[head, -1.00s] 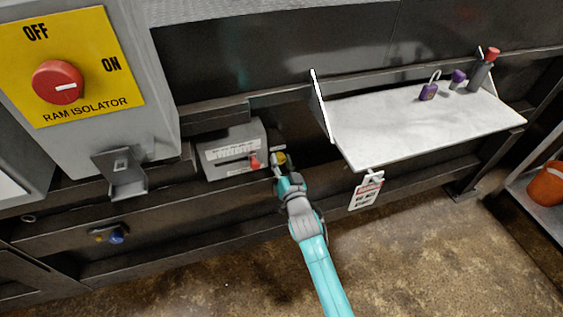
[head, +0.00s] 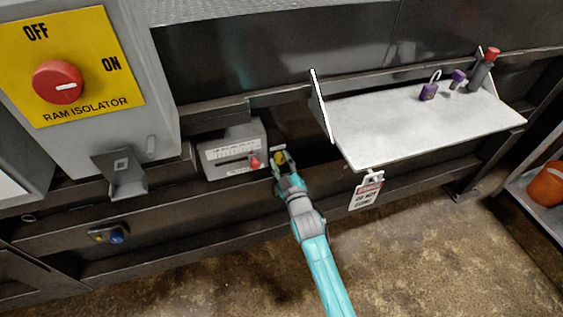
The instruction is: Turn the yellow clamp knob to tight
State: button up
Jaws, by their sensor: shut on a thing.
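The yellow clamp knob (head: 280,157) is small in the head view, just right of the grey box with the red pointer. My gripper (head: 281,161) is at the knob, with its fingers around it, and is shut on it. The fingers and wrist cover part of the knob, so its exact turn cannot be told. A small pale label or plate (head: 277,148) shows just above the knob.
The grey box (head: 232,150) with a scale and a red pointer (head: 256,161) sits close left of my gripper. A white shelf (head: 400,130) juts out to the right, with a hanging tag (head: 367,190). A yellow isolator panel (head: 75,65) is upper left.

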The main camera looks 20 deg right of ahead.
jog(key=shift+n, duration=1.2)
jog(key=o, duration=1.2)
jog(key=shift+c, duration=0.2)
jog(key=s, duration=1.2)
jog(key=shift+f, duration=0.25)
